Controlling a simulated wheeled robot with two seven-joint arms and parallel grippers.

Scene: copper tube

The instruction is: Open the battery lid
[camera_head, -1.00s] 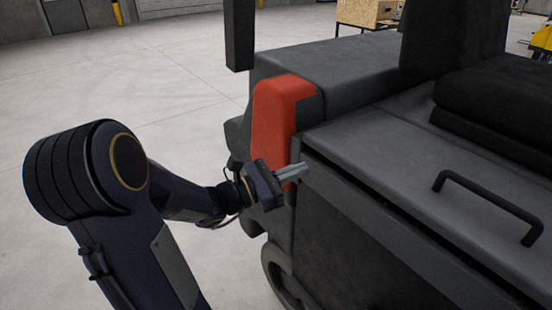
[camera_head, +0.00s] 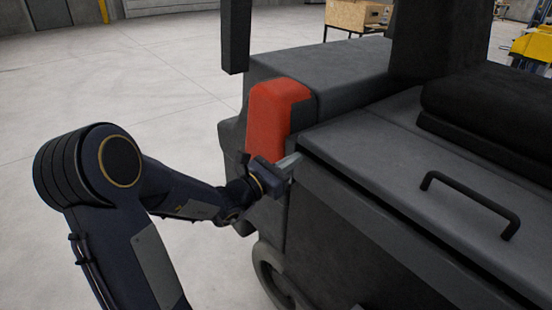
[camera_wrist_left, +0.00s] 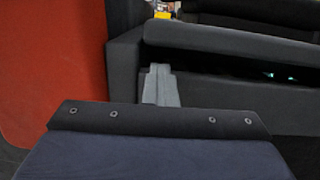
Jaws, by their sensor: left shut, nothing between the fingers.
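The battery lid (camera_head: 390,150) is the flat dark grey panel with a black bar handle (camera_head: 470,205), on top of the vehicle at the right of the head view. A dark gap runs below its near edge. The lid edge (camera_wrist_left: 230,42) also crosses the upper right of the left wrist view, with a gap under it. My left gripper (camera_head: 291,160) is shut and empty, close to the lid's left corner and just below its edge. Its pale fingers (camera_wrist_left: 160,85) are together in the wrist view; I cannot tell whether they touch the lid. My right gripper is not in view.
A red lamp block (camera_head: 273,118) stands beside the left gripper and fills the left of the wrist view (camera_wrist_left: 50,70). A black post (camera_head: 236,35) rises behind it. A black seat (camera_head: 490,115) lies behind the lid. The floor at the left is clear.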

